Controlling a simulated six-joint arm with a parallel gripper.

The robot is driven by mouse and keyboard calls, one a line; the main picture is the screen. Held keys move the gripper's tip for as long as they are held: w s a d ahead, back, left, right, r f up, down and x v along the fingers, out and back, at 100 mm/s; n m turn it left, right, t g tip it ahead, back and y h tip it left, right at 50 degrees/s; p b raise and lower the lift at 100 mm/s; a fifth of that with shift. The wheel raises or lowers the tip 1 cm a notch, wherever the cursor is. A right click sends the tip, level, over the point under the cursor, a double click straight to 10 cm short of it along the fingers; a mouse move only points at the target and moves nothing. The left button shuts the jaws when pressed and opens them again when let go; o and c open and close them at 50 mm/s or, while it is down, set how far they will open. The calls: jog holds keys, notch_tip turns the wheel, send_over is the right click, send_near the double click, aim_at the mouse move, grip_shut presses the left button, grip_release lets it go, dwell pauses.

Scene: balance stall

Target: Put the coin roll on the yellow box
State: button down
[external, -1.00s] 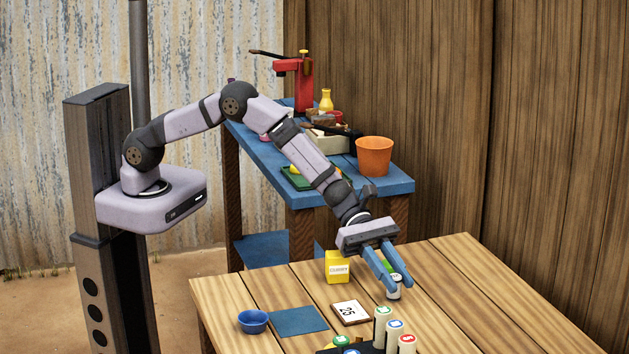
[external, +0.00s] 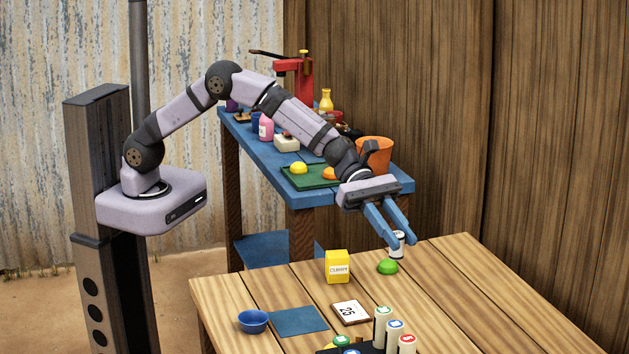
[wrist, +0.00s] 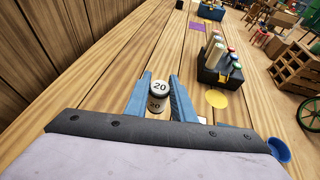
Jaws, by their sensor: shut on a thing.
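My gripper (external: 388,229) is shut on the coin roll (external: 397,243), a small white cylinder with dark bands, and holds it above the table. In the wrist view the coin roll (wrist: 158,97) sits between the two blue fingers, with "20" printed on its end and side. The yellow box (external: 338,267) stands upright on the table with a white label on its front. It is to the left of and lower than the gripper in the external view. I cannot make it out in the wrist view.
A green round object (external: 387,267) lies on the table below the held roll. A card marked 25 (external: 350,312), a blue cloth square (external: 299,321) and a blue bowl (external: 253,321) lie nearer the front. A dark rack of rolls (wrist: 218,72) stands beyond. The table's right side is clear.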

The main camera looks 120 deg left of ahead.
jog(key=shift+a+f+b, duration=0.15)
jog(key=shift+a+b, duration=0.1)
jog(key=shift+b, duration=0.25)
jog(key=s+a+r+b, duration=0.2)
jog(key=s+r+b, duration=0.1)
jog(key=r, duration=0.4)
jog(key=s+a+r+b, duration=0.2)
jog(key=s+r+b, duration=0.15)
jog(key=r, duration=0.35)
jog(key=s+d+f+b, duration=0.1)
jog(key=s+f, duration=0.5)
jog(key=s, duration=0.1)
jog(key=shift+s+d+f+n+t+y, duration=0.3)
jog(key=shift+d+n+t, duration=0.1)
jog(key=b, duration=0.3)
send_over(338, 253)
jog(key=shift+d+f, duration=0.1)
jog(key=shift+f, duration=4.9)
